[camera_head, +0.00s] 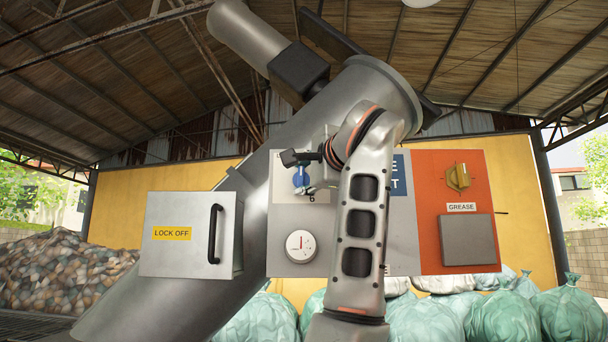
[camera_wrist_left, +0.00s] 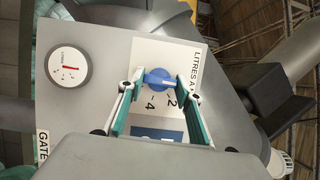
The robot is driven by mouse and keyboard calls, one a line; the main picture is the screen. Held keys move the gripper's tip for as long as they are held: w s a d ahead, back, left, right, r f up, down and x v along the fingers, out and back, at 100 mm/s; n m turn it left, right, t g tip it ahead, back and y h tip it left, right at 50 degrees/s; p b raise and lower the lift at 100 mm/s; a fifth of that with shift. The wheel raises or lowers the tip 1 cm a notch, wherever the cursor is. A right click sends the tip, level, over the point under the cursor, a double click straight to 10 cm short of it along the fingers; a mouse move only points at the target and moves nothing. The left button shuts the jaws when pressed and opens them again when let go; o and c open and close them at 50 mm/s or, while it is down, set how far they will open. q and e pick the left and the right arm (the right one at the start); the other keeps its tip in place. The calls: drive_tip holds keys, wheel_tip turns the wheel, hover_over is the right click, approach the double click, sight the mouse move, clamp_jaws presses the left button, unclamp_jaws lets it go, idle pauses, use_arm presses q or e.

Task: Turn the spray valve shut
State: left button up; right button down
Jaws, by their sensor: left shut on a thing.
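The spray valve is a blue knob (camera_head: 300,176) on a white plate of the grey panel. The plate (camera_wrist_left: 176,53) reads "LITRES A…", the rest hidden, with a 2 and a 4 by the knob. In the left wrist view the blue knob (camera_wrist_left: 158,77) sits between the tips of my left gripper (camera_wrist_left: 159,80), which is shut on it. In the head view my left gripper (camera_head: 306,172) reaches the knob from the right, and my arm covers part of the panel.
A dial gauge (camera_head: 300,246) is below the knob. A "LOCK OFF" box (camera_head: 172,255) with a black handle juts out at left. Green sacks (camera_head: 570,314) lie below.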

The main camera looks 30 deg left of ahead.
use_arm(q)
drive_tip(key=shift+n, duration=0.3)
idle(0.4)
drive_tip(key=o, duration=1.1)
